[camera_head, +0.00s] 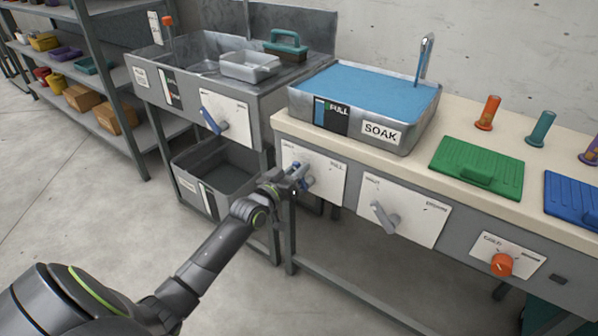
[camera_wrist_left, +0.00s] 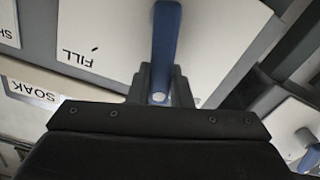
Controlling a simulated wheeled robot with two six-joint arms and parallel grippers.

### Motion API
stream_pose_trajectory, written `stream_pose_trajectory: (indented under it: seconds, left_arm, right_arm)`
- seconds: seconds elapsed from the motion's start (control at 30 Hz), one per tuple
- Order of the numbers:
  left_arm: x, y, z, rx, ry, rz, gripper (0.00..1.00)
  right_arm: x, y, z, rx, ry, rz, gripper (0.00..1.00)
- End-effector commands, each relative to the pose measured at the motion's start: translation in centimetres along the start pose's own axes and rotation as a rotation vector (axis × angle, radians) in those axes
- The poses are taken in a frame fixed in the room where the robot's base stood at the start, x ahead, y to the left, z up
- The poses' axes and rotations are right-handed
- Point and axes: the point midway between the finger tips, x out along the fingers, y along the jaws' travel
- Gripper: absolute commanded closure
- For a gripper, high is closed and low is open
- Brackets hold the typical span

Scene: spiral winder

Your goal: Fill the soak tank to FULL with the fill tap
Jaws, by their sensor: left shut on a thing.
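The soak tank (camera_head: 372,92) is a grey metal basin labelled SOAK on the bench, with blue water standing near its rim. Its front gauge (camera_head: 331,116) has a blue column beside a FULL mark; the exact level is too small to read. A curved spout (camera_head: 425,55) stands at its back right. The fill tap has a blue lever (camera_wrist_left: 166,38) on a white panel (camera_head: 328,181) whose FILL label shows in the left wrist view (camera_wrist_left: 78,57). My left gripper (camera_head: 299,177) is shut on this lever, partly hiding it in the head view. My right gripper is not in view.
Right of the fill panel are a grey-lever panel (camera_head: 428,215) and an orange knob (camera_head: 502,264). Another blue-lever panel (camera_head: 227,125) is on the left sink (camera_head: 186,66). A green lid (camera_head: 480,160) and a blue lid (camera_head: 574,201) lie on the bench. The left floor is clear.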

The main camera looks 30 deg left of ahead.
Motion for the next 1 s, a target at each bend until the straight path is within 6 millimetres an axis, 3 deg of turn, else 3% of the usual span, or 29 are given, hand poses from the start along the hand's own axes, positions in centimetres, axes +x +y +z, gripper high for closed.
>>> stream_pose_trajectory:
  seconds: [0.5,1.0]
  left_arm:
    - [0.0,-2.0,0.5,-0.355,-0.001,-0.001,1.0]
    - [0.0,-2.4,0.6,-0.432,-0.001,-0.001,1.0]
  right_arm:
    - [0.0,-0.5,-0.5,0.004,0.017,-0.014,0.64]
    - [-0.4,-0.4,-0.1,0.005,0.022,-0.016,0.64]
